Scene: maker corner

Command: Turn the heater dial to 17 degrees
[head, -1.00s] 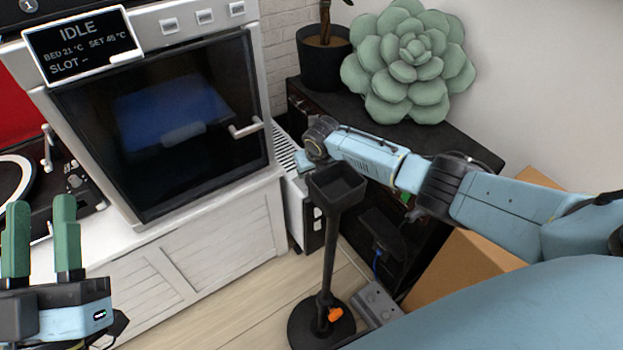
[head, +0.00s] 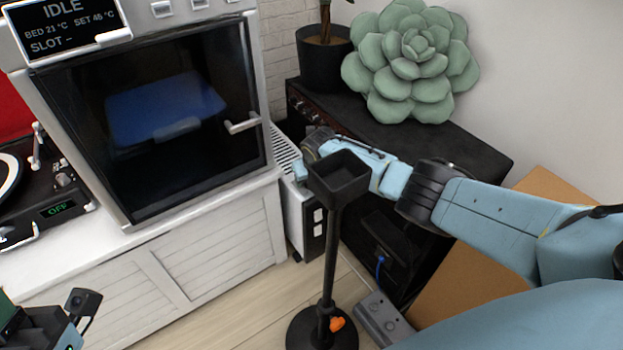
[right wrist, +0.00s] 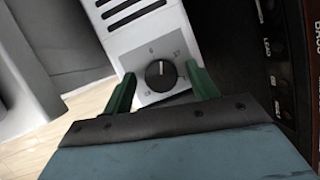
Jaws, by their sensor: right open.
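The heater (head: 285,150) is a white slatted box between the white cabinet and the black unit in the head view. Its front is partly hidden by the black tray and my right arm. The right wrist view shows the heater's white front (right wrist: 140,22) and its round black dial (right wrist: 160,75). The dial's white mark points roughly up; small numbers around it are hard to read. My right gripper (right wrist: 163,88) is open, with one green finger on either side of the dial; contact cannot be told. My left gripper (head: 40,325) is at the lower left, its fingers mostly cut off.
A black tray on a stand (head: 338,180) stands close in front of my right arm. An oven-like machine (head: 150,130) is on the white cabinet (head: 200,245). A black unit (head: 450,150) carries a green succulent (head: 410,60). A cardboard box (head: 450,270) stands at the right.

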